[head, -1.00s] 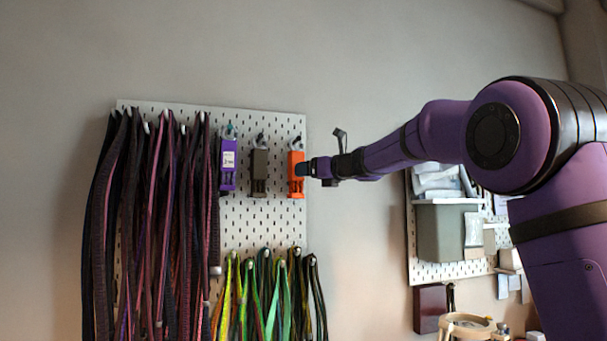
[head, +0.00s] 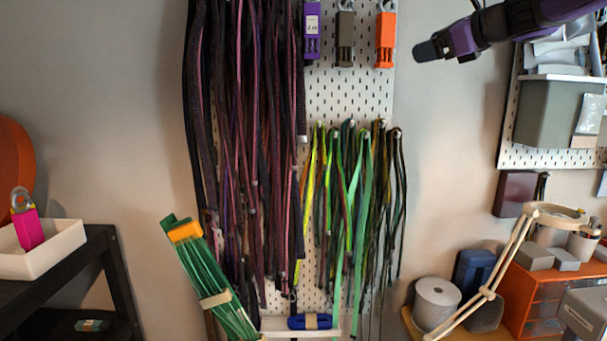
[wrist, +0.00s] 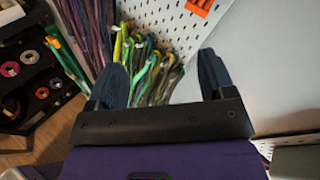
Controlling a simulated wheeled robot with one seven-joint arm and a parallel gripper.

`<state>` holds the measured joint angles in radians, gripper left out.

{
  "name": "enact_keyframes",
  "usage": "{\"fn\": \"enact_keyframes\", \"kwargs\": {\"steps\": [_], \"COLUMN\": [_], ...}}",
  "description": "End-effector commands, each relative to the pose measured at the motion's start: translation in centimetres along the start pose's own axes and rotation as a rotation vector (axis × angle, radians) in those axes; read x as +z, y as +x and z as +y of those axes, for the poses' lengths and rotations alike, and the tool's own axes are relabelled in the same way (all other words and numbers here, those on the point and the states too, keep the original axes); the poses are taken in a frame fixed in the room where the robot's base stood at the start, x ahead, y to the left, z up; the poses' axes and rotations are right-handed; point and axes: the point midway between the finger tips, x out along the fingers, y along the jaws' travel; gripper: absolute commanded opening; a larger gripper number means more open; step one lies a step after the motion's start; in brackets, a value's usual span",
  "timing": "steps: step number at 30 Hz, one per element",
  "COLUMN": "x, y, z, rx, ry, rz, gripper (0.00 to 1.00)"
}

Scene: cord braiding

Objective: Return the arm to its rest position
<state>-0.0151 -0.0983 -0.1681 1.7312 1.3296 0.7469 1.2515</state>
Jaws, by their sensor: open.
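My gripper (head: 432,49) is at the upper right in the head view, on the end of my purple arm. It is to the right of the pegboard (head: 345,95) and apart from it. In the wrist view my gripper (wrist: 165,85) shows two dark fingers spread wide with nothing between them. An orange holder (head: 385,40), a dark brown holder (head: 345,38) and a purple holder (head: 312,30) hang in a row on the pegboard, left of my gripper. The orange holder also shows at the top of the wrist view (wrist: 199,5).
Dark cords (head: 245,130) and green and yellow cords (head: 355,190) hang on the pegboard. A second board with a grey bin (head: 548,112) is at the right, near my arm. A lamp (head: 490,285) and a white roll (head: 436,300) stand below. Bare wall lies between the boards.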

Motion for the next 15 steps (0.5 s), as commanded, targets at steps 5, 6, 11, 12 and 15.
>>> {"fn": "enact_keyframes", "kwargs": {"steps": [5,6,11,12,15], "x": [-3.5,-4.6,-9.2,-10.6,-14.0], "y": [-5.2,-6.3,-11.3,-12.6,-15.9], "z": [8.7,10.6,17.6,19.2,23.0], "rx": [0.177,0.225,0.442,0.503,0.669], "ry": [-0.489,-0.600,-1.043,-1.153,-1.424], "rz": [0.152,0.181,0.274,0.292,0.327], "gripper": [0.76,0.76,0.76,0.76,0.76]}}
